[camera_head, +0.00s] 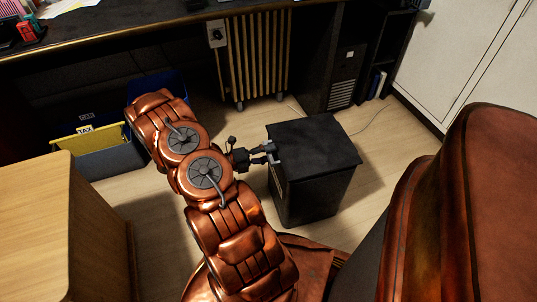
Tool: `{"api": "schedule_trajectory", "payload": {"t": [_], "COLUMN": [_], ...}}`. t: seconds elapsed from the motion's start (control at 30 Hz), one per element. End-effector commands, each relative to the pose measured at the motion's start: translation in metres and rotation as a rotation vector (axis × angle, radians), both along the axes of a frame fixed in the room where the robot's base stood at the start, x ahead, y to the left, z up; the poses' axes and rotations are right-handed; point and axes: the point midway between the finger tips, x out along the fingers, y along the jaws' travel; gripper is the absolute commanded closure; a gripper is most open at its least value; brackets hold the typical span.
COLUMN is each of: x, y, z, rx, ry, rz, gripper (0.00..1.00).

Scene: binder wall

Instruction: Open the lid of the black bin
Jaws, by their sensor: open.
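The black bin (305,192) stands upright on the floor, right of the middle of the view. Its flat dark lid (315,142) lies closed on top. My gripper (272,152) is at the lid's left edge, near the top of the bin's left side. The gripper is open, with its fingers pointing right at the edge. I cannot tell whether a finger touches the lid or sits under its rim. My copper arm reaches in from below, left of the bin.
A wooden cabinet (60,220) stands at the left. White cabinets (450,55) stand at the right.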

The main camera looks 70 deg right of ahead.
Motion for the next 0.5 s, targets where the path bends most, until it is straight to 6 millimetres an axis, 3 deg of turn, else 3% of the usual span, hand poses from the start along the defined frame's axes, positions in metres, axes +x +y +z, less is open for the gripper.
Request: {"api": "schedule_trajectory", "payload": {"t": [0.23,0.5], "x": [-0.0005,-0.0005], "y": [-0.0005,-0.0004], "z": [0.0002,0.0000], "rx": [0.001,0.001], "ry": [-0.001,-0.001], "rz": [0.000,0.000], "gripper": [0.56,0.83]}}
